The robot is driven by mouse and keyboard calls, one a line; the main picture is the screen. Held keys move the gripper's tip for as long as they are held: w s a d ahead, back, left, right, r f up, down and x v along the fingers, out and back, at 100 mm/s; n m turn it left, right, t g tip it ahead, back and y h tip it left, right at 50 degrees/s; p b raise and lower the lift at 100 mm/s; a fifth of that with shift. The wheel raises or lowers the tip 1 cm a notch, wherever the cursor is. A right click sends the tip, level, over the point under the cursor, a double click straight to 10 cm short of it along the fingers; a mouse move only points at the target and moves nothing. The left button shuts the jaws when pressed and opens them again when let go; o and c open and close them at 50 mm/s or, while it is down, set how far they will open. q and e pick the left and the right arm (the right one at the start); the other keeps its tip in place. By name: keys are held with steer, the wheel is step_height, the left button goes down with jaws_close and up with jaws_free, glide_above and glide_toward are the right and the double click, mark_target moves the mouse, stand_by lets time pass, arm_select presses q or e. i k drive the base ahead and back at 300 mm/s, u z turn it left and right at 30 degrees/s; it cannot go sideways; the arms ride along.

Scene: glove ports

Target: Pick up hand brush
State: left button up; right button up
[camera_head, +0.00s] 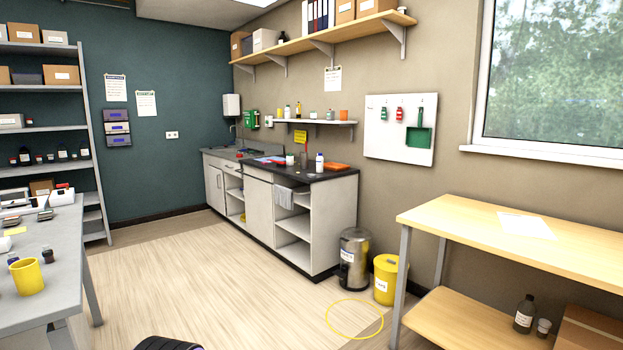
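A white board (400,130) hangs on the beige wall to the right of the small shelf. A green dustpan-like tool (418,137) hangs from it on the right side, its handle up and wide part down. I cannot tell whether a hand brush hangs with it; no brush can be made out clearly elsewhere. Neither of my grippers is in view.
A wooden workbench (470,222) stands at the right, below the window. A steel bin (354,258) and a yellow bin (386,280) stand below the board, with a yellow floor ring (354,337) in front. A grey table (60,240) is at the left; the middle floor is clear.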

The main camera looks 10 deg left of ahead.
mark_target(279, 165)
steer(key=u, duration=0.25)
steer(key=i, duration=1.25)
steer(key=u, duration=0.55)
steer(key=i, duration=3.35)
steer(key=z, duration=0.05)
